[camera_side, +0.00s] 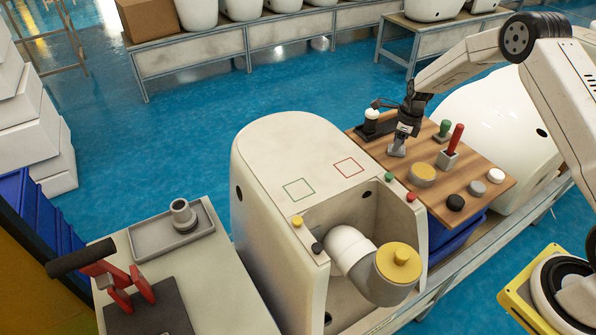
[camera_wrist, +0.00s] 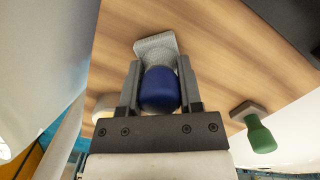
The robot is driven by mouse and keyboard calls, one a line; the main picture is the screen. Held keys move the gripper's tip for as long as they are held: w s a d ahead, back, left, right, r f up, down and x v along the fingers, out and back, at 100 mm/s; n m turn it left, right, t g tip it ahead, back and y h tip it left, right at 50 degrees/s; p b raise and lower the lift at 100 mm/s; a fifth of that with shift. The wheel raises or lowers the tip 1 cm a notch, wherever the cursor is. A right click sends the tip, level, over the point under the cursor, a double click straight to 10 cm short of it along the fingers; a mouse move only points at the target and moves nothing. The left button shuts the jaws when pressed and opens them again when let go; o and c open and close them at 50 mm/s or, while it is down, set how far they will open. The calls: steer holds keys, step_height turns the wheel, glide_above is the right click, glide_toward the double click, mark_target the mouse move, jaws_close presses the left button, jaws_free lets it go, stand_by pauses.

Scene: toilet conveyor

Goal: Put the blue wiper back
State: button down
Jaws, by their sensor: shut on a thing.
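The blue wiper's handle (camera_wrist: 160,90) sits between the two fingers of my gripper (camera_wrist: 158,92) in the wrist view, with the fingers shut on it. A grey block (camera_wrist: 156,46) shows just beyond the blue handle, over the wooden board. In the side view my gripper (camera_side: 404,128) points down at the back left part of the wooden board (camera_side: 480,160), and the grey block (camera_side: 397,147) is right under it. The blue handle is hidden by the gripper there. I cannot tell whether the block rests fully on the board.
Green-handled (camera_side: 444,128) and red-handled (camera_side: 454,140) tools stand on grey blocks right of my gripper. A black stand with a white-topped item (camera_side: 371,121) is close on the left. Several round knobs lie on the board's front. A white toilet body (camera_side: 300,155) stands left.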

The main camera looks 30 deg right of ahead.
steer(key=shift+f, duration=0.1)
steer(key=shift+c, duration=1.4)
jaws_free()
steer(key=r, duration=0.4)
steer(key=s+r, duration=0.1)
steer(key=r, duration=0.7)
steer(key=shift+s+d+r, duration=0.1)
steer(key=shift+s+d, duration=0.05)
steer(key=shift+d, duration=0.25)
